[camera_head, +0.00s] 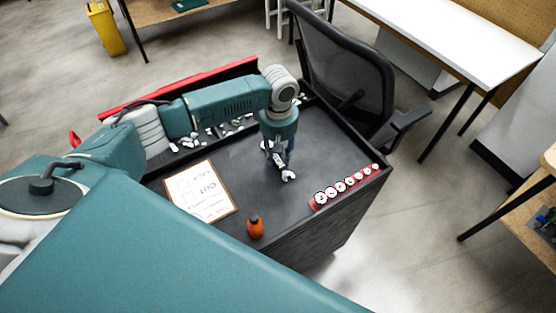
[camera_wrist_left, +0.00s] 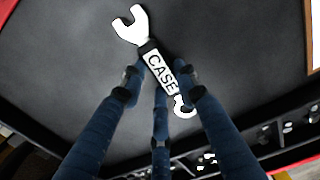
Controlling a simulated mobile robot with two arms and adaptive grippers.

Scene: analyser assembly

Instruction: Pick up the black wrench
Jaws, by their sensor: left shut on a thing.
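The wrench (camera_head: 287,175) is at the middle of the dark cart top. In the left wrist view the wrench (camera_wrist_left: 158,68) has bright white ends, an open jaw at the upper left, and a dark handle with a white label reading "CASE". My left gripper (camera_head: 278,156) reaches down over it from above. In the left wrist view the fingers (camera_wrist_left: 160,78) are shut on its handle, two at the sides and one below. I cannot tell whether the wrench touches the surface. My right gripper is not in view.
A clipboard with paper (camera_head: 200,191) lies left of the wrench, an orange bottle (camera_head: 255,227) stands in front, and a red rack of sockets (camera_head: 345,187) is at the right. Small bright parts (camera_head: 203,137) lie along the back tray. A black chair (camera_head: 345,65) stands behind the cart.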

